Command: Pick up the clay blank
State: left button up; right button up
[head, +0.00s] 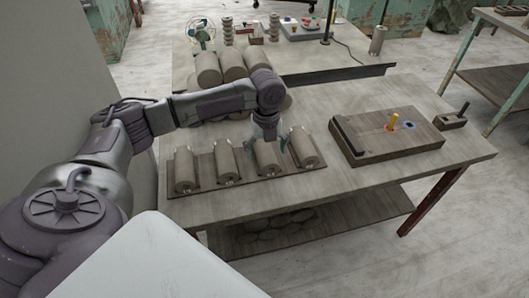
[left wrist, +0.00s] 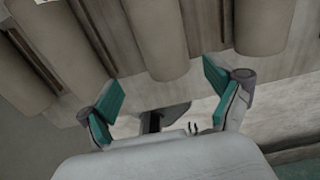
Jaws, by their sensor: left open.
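Several pale grey-brown clay blanks lie side by side, tilted, on a dark slatted rack (head: 240,180) on the table. The third blank from the left (head: 268,162) is below my left gripper (head: 267,144). The blank at the right end (head: 303,148) and those to the left (head: 226,160) are beside it. In the left wrist view my left gripper (left wrist: 163,95) is open and empty, its teal pads apart. One blank (left wrist: 160,40) points in between the pads, with a gap to them. My right gripper is not in view.
A wooden block (head: 385,140) with a dark bar and a yellow peg stands to the right. A small block (head: 450,121) lies beyond it. Bare tabletop (head: 400,180) lies at the front right.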

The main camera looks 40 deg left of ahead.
aim_at(269, 156)
pick_arm(q)
jog(key=shift+w+f+p, duration=0.15)
jog(key=shift+f, duration=0.75)
jog(key=shift+w+f+p, duration=0.1)
jog(key=shift+w+f, duration=0.1)
jog(key=shift+f, duration=0.75)
jog(key=shift+w+f+p, duration=0.15)
jog(key=shift+f, duration=0.75)
jog(key=c, duration=1.7)
jog(key=shift+r, duration=0.1)
grip_shut()
jog(key=shift+r, duration=0.1)
